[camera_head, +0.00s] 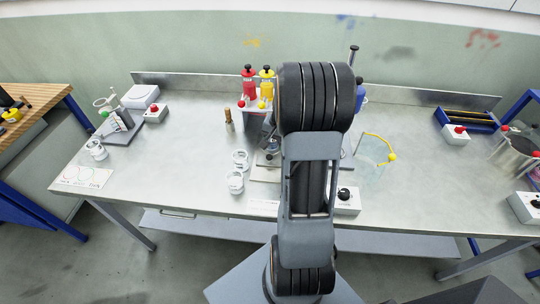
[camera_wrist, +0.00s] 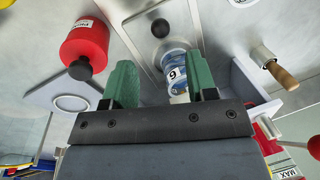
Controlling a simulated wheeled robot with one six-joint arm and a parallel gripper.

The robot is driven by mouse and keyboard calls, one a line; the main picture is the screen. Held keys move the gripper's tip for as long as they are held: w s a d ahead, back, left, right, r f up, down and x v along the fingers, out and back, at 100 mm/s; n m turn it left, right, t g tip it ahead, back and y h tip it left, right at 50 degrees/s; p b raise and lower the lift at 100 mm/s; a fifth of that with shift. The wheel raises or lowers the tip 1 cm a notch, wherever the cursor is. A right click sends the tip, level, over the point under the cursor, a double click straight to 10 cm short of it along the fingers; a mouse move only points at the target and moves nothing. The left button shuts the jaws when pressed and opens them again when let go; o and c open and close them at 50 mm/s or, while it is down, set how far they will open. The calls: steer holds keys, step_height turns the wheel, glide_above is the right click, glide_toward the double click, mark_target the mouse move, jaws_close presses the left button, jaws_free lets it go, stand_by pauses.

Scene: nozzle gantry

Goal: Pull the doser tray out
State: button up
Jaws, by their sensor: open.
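The doser tray appears to be the grey metal tray (camera_wrist: 178,18) with a round black knob (camera_wrist: 160,28) in the wrist view. A clear cup with a blue band and a number label (camera_wrist: 177,72) stands by its near end; I cannot tell whether it rests in the tray. My gripper (camera_wrist: 161,70) has two green fingers, spread apart and empty, one on each side of the cup in the picture. The knob shows beyond the fingertips.
A red bottle (camera_wrist: 85,45) is close to my left finger. In the head view, red (camera_head: 248,88) and yellow (camera_head: 267,86) bottles stand on the gantry. A wooden-handled tool (camera_wrist: 280,72) is at right. The bench's left middle is clear.

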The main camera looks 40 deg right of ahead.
mark_target(270, 155)
steer(key=f, duration=0.2)
steer(key=w+f, duration=0.1)
steer(key=f, duration=0.2)
steer(key=a+f, duration=0.1)
steer(key=f, duration=0.2)
steer(key=shift+w, duration=0.15)
steer(key=shift+c, duration=0.5)
jaws_close()
